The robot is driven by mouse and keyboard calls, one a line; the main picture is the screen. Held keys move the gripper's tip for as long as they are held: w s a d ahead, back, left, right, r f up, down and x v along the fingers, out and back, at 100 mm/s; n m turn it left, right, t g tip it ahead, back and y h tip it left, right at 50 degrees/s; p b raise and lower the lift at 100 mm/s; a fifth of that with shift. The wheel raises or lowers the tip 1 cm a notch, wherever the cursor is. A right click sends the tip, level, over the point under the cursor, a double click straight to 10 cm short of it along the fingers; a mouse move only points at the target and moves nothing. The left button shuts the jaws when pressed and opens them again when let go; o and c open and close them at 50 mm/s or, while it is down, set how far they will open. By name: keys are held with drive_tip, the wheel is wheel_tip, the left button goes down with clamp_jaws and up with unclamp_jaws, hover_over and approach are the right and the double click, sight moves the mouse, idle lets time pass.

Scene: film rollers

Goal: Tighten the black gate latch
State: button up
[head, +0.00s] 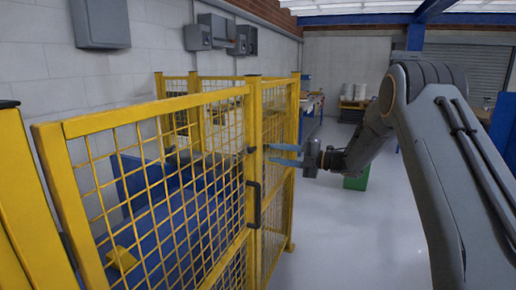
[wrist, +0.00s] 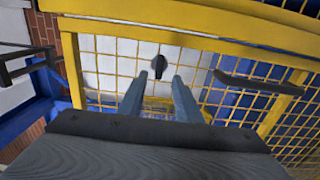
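The black gate latch (head: 250,150) is a small dark knob on the yellow gate post in the head view. In the wrist view the latch (wrist: 159,65) shows as a dark knob with a narrow lower end, just beyond my fingertips and centred between them. My gripper (head: 271,154) is at the latch's height, to its right in the head view. My gripper (wrist: 156,83) is open, its two blue-grey fingers apart with nothing between them. The latch looks clear of both fingers.
A black pull handle (head: 254,204) is on the gate below the latch and shows on the right in the wrist view (wrist: 255,85). Yellow mesh fence (head: 165,190) encloses blue equipment. A green bin (head: 357,181) stands behind my arm. The grey floor (head: 340,240) is open.

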sight(255, 150)
drive_tip(key=p+x, duration=0.2)
drive_tip(key=x, duration=0.5)
drive_tip(key=shift+w+a+p, duration=0.1)
drive_tip(key=shift+a+p, duration=0.25)
clamp_jaws()
